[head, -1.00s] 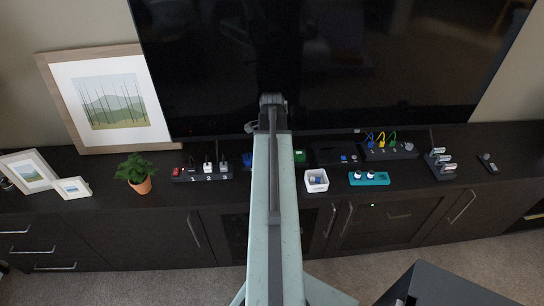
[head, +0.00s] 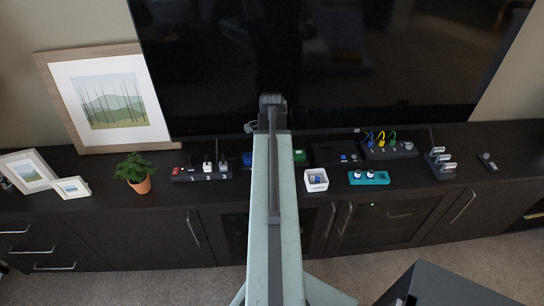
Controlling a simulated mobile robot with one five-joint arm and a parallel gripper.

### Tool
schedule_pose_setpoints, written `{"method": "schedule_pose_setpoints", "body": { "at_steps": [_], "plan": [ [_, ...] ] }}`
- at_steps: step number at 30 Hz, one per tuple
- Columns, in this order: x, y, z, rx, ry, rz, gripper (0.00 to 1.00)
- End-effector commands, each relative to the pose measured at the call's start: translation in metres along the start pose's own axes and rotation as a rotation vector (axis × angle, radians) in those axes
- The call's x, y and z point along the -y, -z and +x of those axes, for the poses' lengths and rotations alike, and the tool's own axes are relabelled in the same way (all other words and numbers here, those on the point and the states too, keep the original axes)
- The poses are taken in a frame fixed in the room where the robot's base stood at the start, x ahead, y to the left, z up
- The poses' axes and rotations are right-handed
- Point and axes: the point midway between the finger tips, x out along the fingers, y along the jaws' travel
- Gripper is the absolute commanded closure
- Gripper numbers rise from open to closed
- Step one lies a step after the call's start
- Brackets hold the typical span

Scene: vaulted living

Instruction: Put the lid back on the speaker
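I cannot surely pick out the speaker or its lid. A low dark device (head: 328,154) with small blue parts (head: 346,157) lies on the black cabinet top, just right of my arm; it is too dark and small to tell whether it is open or covered. My arm runs up the middle of the head view and hides part of the cabinet top. My gripper does not show clearly; it is hidden beyond the arm, so its fingers and anything in them cannot be seen.
On the cabinet top (head: 105,190) stand a white box (head: 316,187) with small items, a teal strip (head: 371,181), a power strip with coloured plugs (head: 388,153), a dark rack (head: 437,168), another power strip (head: 190,177), a plant (head: 134,169) and picture frames (head: 105,99). A television (head: 400,60) rises behind.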

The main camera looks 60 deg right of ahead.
Motion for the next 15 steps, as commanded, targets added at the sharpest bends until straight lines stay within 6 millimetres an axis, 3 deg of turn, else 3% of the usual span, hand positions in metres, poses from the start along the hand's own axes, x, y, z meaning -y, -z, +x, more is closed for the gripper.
{"method": "schedule_pose_setpoints", "body": {
  "at_steps": [14,15],
  "plan": [
    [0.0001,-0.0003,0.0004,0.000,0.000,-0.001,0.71],
    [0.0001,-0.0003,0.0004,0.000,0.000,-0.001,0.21]
  ]
}}
